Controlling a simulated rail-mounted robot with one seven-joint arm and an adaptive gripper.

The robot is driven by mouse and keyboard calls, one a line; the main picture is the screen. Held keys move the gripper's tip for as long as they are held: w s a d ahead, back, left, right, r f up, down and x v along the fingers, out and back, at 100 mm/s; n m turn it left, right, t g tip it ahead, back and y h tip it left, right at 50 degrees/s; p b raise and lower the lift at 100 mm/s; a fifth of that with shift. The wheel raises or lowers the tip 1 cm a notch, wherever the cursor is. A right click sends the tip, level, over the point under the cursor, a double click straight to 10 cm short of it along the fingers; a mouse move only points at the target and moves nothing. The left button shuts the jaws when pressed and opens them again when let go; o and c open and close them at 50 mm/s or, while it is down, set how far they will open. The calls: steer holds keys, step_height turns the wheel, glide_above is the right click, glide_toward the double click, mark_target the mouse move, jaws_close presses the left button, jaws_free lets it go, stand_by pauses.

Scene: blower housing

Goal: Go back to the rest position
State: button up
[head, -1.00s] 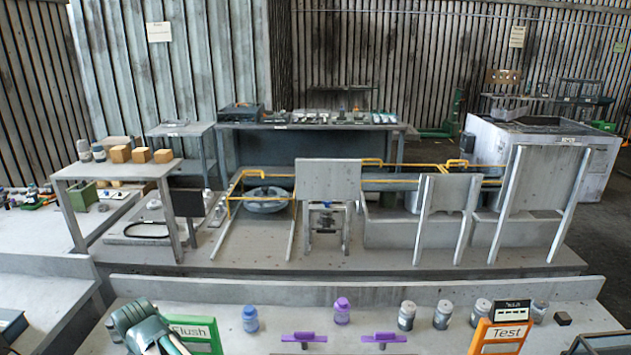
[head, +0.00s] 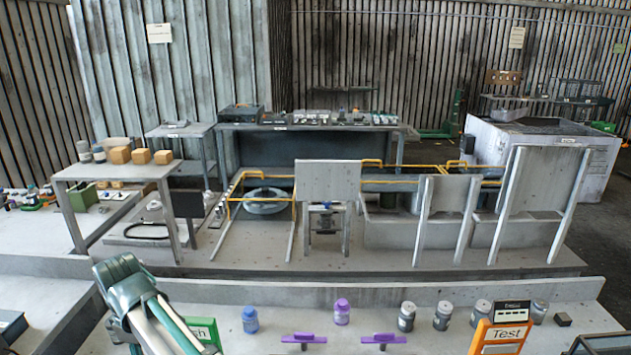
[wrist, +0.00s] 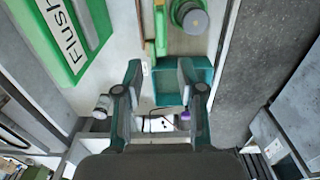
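My arm (head: 135,295) shows at the lower left of the head view, in front of the green "Flush" sign (head: 203,332), and partly hides it. The gripper end is not visible there. In the wrist view my gripper (wrist: 158,76) has its two fingers apart, with nothing held between them. A teal bin (wrist: 170,92) shows beyond and beside the right finger. The "Flush" sign (wrist: 68,38) is at the upper left of the wrist view, clear of the fingers.
On the front bench stand a blue jar (head: 250,320), a purple jar (head: 342,312), several grey jars, two purple-handled pieces (head: 304,338) and an orange "Test" sign (head: 502,334). In the wrist view, a green part with a grey round cap (wrist: 195,20) lies at the top.

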step_height(320, 180, down, 11)
steer(key=shift+f, duration=0.4)
steer(key=m, duration=0.5)
steer(key=shift+r, duration=0.1)
steer(key=shift+m, duration=1.8)
